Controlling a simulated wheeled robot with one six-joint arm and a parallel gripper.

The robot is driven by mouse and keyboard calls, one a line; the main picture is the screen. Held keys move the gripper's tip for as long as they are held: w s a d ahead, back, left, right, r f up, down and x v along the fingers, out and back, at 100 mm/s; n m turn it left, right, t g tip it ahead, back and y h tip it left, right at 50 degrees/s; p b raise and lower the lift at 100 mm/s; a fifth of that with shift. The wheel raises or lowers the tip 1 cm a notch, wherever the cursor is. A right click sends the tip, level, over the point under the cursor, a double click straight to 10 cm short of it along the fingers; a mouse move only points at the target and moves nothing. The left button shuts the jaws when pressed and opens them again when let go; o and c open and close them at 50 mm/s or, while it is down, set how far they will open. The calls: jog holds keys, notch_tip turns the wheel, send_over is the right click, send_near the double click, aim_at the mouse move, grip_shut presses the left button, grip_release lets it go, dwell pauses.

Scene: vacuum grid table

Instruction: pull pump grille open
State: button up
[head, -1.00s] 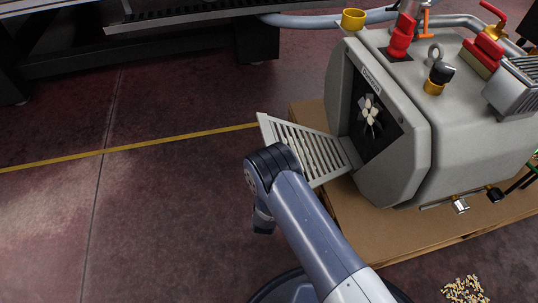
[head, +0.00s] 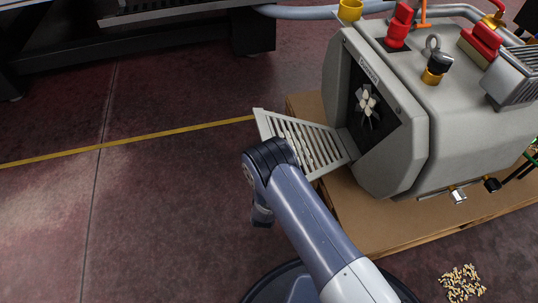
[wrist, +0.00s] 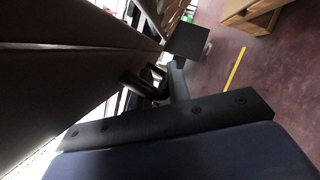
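The grey pump (head: 465,125) stands at the right in the head view. Its slatted grille (head: 328,142) is swung out from the front face and juts left, and the fan (head: 367,101) in the dark opening is uncovered. My wrist covers the grille's lower left part in the head view, and my fingers are hidden there. In the wrist view my gripper (wrist: 165,65) shows dark fingers beside large dark surfaces at the upper left. I cannot tell whether it touches or holds the grille.
The pump rests on a brown wooden base (head: 375,222). A pile of small pellets (head: 462,283) lies on the floor at the lower right. A dark table frame (head: 130,45) stands at the back left. The red floor with a yellow line (head: 150,136) is clear at left.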

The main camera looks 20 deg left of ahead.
jog(key=p+v, duration=0.3)
jog(key=v, duration=0.7)
jog(key=shift+s, duration=0.3)
jog(key=shift+d+f, duration=0.1)
jog(key=shift+d, duration=0.05)
jog(key=shift+c, duration=0.3)
